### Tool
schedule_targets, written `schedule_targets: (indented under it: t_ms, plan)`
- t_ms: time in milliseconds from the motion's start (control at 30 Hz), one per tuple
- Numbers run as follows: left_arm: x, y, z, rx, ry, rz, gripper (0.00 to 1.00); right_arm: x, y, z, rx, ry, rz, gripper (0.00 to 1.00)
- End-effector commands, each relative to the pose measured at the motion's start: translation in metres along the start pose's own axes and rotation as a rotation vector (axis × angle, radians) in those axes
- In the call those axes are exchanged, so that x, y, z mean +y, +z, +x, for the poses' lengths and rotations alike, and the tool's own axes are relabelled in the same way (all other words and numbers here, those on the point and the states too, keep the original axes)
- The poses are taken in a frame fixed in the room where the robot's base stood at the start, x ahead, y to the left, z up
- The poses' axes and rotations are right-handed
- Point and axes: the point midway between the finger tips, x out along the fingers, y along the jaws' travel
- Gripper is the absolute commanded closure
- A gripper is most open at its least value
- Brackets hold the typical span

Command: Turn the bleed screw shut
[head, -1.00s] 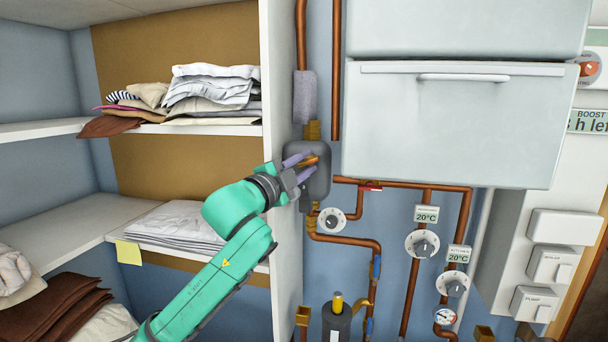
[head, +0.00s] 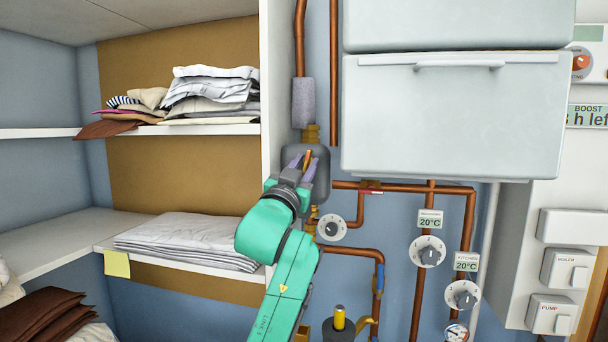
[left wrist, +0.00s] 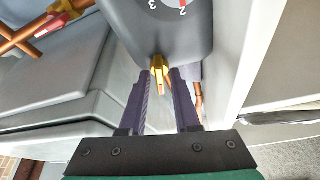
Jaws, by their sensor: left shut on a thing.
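The bleed screw (head: 308,159) is a small brass piece on the front of a dark grey rounded pump body (head: 320,190). My left gripper (head: 302,164) is shut on it, with purple fingers on either side. In the left wrist view the brass screw (left wrist: 160,78) shows between the fingertips of my left gripper (left wrist: 168,78), just below the grey body (left wrist: 165,30). The fingers hide part of the screw. My right gripper is in neither view.
A white shelf panel (head: 279,60) stands close to the left of the pump. A white cabinet (head: 455,115) juts out to the right. Copper pipes (head: 400,187) and a small dial (head: 332,227) lie below. Folded linen (head: 190,240) fills the shelves at left.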

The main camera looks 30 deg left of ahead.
Motion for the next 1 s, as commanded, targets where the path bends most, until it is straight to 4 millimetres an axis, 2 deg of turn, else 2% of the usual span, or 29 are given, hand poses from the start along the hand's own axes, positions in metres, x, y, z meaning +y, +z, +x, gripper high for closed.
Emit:
schedule_targets:
  t_ms: [100,400,967,1000]
  plan:
    - [0.002,0.001,-0.001,0.001,-0.029,-0.079,1.0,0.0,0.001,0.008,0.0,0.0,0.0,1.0]
    - [0.002,0.0,0.0,0.001,-0.083,-0.201,1.0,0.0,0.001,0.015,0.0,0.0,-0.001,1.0]
    - [0.001,-0.001,0.0,0.002,-0.096,-0.232,1.0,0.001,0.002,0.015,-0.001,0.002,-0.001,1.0]
    - [0.001,-0.001,0.0,0.002,-0.096,-0.232,0.62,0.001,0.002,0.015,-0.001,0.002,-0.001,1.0]
